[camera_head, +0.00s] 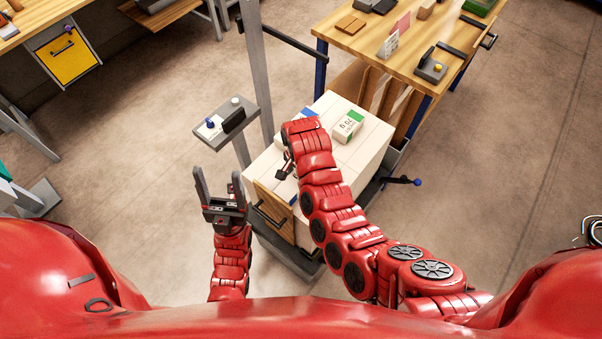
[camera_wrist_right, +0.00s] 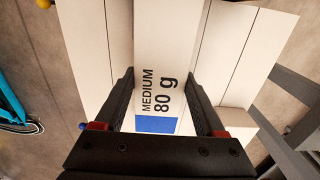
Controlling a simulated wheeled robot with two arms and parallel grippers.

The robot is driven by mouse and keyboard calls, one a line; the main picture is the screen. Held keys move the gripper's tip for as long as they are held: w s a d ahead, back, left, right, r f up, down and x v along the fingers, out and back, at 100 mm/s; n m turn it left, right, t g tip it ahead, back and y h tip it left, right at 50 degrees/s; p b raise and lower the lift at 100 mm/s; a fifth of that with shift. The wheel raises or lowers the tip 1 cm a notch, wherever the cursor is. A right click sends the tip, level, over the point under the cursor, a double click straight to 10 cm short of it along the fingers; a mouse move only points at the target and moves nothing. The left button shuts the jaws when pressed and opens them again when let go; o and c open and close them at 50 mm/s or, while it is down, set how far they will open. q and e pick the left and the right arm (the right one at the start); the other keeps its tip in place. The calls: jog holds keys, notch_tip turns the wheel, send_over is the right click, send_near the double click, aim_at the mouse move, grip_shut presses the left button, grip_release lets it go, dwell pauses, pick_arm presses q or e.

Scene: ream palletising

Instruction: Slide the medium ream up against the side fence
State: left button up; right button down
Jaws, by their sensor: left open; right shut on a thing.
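The medium ream (camera_wrist_right: 168,45), white with a blue block and "MEDIUM 80 g" print, lies between the fingers of my right gripper (camera_wrist_right: 160,73) in the right wrist view. The gripper is shut on it. In the head view my right arm covers most of this ream; a blue patch (camera_head: 309,113) shows past the arm. My left gripper (camera_head: 220,182) is open and empty, left of the stack and apart from it. I cannot tell for sure which part is the side fence.
White reams form a stack (camera_head: 371,150) under my right arm. A green-marked ream (camera_head: 348,126) lies on top, right of the arm. A wooden panel with a handle (camera_head: 270,212) stands at the near side. A grey post (camera_head: 257,70) and control box (camera_head: 225,122) stand left; a workbench (camera_head: 375,38) stands behind.

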jog(key=shift+s+a, duration=0.25)
jog(key=shift+s, duration=0.05)
jog(key=shift+c, duration=1.7)
grip_release()
jog(key=o, duration=0.3)
jog(key=shift+s, duration=0.1)
jog(key=shift+o, duration=0.2)
jog(key=shift+r, duration=0.3)
notch_tip(320, 180, up, 5)
jog(key=shift+r+b, duration=0.1)
jog(key=shift+b, duration=0.25)
notch_tip(320, 180, up, 12)
jog(key=p, duration=0.5)
